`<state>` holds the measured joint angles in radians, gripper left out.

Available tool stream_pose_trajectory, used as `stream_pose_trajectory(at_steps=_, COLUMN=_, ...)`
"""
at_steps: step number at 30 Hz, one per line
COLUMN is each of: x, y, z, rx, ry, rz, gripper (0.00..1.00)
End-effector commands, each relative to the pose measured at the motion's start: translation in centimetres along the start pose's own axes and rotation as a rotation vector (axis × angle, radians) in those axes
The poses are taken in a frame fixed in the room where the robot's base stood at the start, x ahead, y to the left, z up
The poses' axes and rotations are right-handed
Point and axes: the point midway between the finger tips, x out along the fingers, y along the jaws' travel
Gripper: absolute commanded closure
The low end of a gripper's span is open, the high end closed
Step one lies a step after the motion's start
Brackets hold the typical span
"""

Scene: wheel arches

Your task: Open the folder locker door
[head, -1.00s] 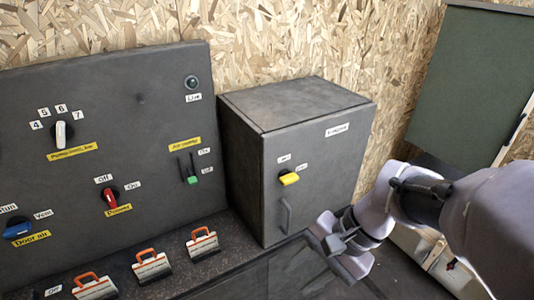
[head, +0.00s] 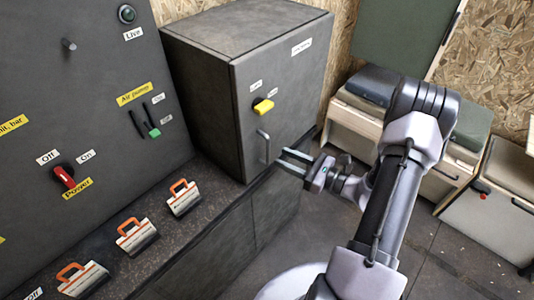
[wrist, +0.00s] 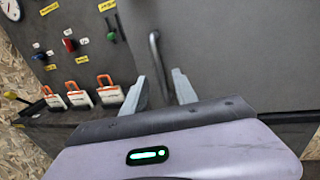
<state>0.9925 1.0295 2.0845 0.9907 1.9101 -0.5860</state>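The folder locker (head: 205,85) is a dark grey box on the counter, and its door (head: 290,85) is shut. The door carries a yellow knob (head: 263,106) and, below it, a grey bar handle (head: 264,146). My gripper (head: 283,162) is just in front of the door, close to the handle, with its fingers towards it. I cannot tell whether the finger touches the handle. Nothing is held.
Left of the locker stands a dark control panel (head: 90,60) with switches. Several orange-handled folders (head: 183,197) stand on the dark counter (head: 215,205). A light bench (head: 350,125) with a cushion is at the right. The floor (head: 450,255) at lower right is clear.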

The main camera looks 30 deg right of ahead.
Motion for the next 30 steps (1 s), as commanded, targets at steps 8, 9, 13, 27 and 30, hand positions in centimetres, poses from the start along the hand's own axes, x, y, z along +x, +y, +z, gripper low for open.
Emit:
stream_pose_trajectory(at_steps=8, x=5.5, y=0.1, z=-0.1, rx=-0.001, ry=0.0, rz=0.002, gripper=0.66)
stream_pose_trajectory(at_steps=9, x=5.8, y=0.1, z=-0.1, rx=-0.001, ry=0.0, rz=0.002, gripper=0.66)
stream_pose_trajectory(at_steps=13, x=6.4, y=0.0, z=0.0, rx=0.0, ry=0.0, rz=0.001, gripper=0.66)
stream_pose_trajectory(at_steps=27, x=6.4, y=0.1, z=0.1, rx=0.0, ry=0.0, rz=0.001, gripper=1.0)
stream_pose_trajectory(at_steps=30, x=6.4, y=0.1, z=0.0, rx=0.0, ry=0.0, rz=0.001, gripper=1.0)
